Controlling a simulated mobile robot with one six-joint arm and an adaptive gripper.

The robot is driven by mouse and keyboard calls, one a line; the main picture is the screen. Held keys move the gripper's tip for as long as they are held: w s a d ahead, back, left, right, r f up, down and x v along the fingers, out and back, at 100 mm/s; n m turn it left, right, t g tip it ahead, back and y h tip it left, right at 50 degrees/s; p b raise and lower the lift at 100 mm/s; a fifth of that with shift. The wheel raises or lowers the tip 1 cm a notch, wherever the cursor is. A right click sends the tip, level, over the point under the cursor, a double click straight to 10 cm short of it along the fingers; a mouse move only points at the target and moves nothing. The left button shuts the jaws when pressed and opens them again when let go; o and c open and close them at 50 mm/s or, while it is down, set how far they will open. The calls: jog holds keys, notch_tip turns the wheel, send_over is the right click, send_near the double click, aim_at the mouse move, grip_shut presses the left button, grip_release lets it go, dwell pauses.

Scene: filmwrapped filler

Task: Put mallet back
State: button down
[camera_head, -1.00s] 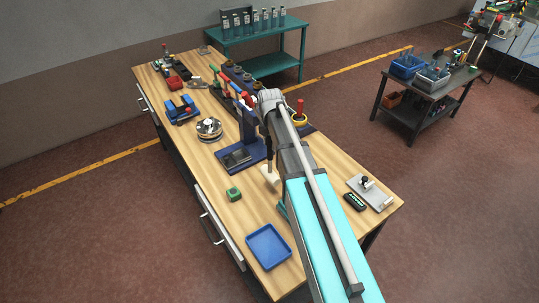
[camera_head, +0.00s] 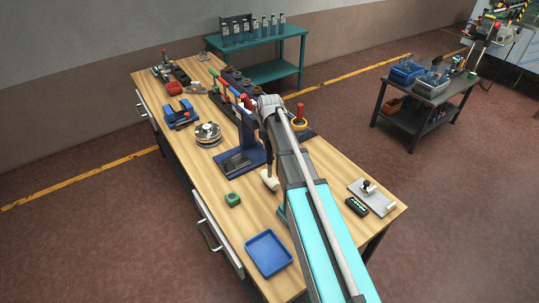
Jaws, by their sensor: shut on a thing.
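The mallet has a pale cream head (camera_head: 269,180) that hangs low over the wooden workbench, beside the blue press-like stand. Its dark handle (camera_head: 268,156) runs upward from the head. My gripper (camera_head: 266,132) is small and partly hidden by my arm; it is shut on the upper part of the handle. The head looks slightly tilted. I cannot tell whether it touches the bench.
The blue stand (camera_head: 240,162) is close left of the mallet. A tool rack (camera_head: 232,76) with coloured handles is behind. Bare wood (camera_head: 335,165) lies right of my arm.

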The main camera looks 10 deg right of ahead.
jog(key=shift+w+f+b, duration=0.3)
jog(key=shift+f, duration=0.25)
jog(key=shift+f+b, duration=1.25)
jog(key=shift+f, duration=0.15)
jog(key=shift+c, duration=1.5)
grip_release()
jog(key=shift+s, duration=0.1)
jog(key=shift+r, duration=0.3)
notch_tip(320, 180, up, 12)
jog(key=p, duration=1.2)
jog(key=shift+f, duration=0.1)
